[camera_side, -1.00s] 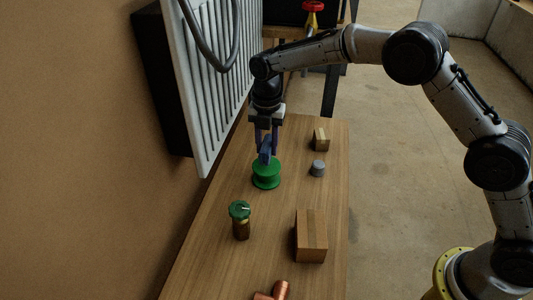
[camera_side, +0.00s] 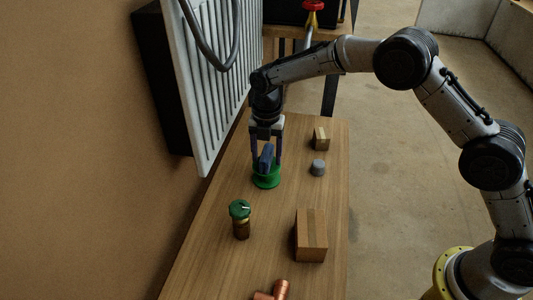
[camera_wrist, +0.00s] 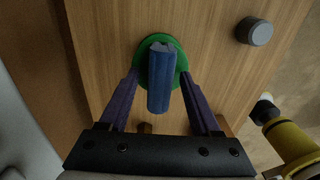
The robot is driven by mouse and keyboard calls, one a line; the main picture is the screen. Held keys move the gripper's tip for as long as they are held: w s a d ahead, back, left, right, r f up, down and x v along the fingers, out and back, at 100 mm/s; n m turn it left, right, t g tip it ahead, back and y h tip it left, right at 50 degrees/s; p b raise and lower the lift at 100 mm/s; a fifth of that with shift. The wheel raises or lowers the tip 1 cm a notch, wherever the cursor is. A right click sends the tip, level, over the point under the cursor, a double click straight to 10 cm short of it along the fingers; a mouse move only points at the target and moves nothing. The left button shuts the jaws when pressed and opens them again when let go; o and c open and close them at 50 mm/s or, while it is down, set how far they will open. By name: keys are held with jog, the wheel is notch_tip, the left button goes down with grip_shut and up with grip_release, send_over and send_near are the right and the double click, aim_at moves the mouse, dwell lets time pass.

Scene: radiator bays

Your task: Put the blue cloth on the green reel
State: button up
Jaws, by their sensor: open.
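The green reel (camera_side: 266,181) stands on the wooden bench near the radiator; its rim also shows in the wrist view (camera_wrist: 143,47). The blue cloth (camera_side: 266,158), a rolled or folded bundle, rests on top of the reel. In the wrist view the cloth (camera_wrist: 160,80) lies across the reel's top, its near end reaching toward my gripper. My gripper (camera_side: 266,160) points down over the reel and is open. Its two fingers stand on either side of the cloth, with gaps between in the wrist view (camera_wrist: 160,86).
On the wooden bench (camera_side: 215,255) are a grey cylinder (camera_side: 318,168), a small box (camera_side: 321,138), a larger cardboard box (camera_side: 311,235), a green-capped brass valve (camera_side: 240,219) and a copper fitting (camera_side: 275,291). The white radiator (camera_side: 205,90) stands close on the left.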

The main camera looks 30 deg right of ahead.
aim_at(266, 152)
notch_tip(266, 152, up, 12)
jog(key=s+d+r+m+t, duration=0.1)
jog(key=s+d+r+m, duration=0.45)
jog(key=s+r, duration=0.2)
jog(key=s+d+r+m+t, duration=0.2)
jog(key=s+d+r+m, duration=0.15)
jog(key=s+m, duration=0.45)
jog(key=s+d+r+m+t, duration=0.1)
jog(key=s+d+r+m, duration=0.1)
jog(key=s+d+m, duration=0.6)
jog(key=s+f+m, duration=0.2)
jog(key=s, duration=0.4)
jog(key=s+a+f+m+t, duration=0.1)
jog(key=s+f+m, duration=0.2)
jog(key=s, duration=0.3)
jog(key=shift+s+f+t, duration=0.3)
jog(key=shift+s+f, duration=0.05)
jog(key=shift+s, duration=0.05)
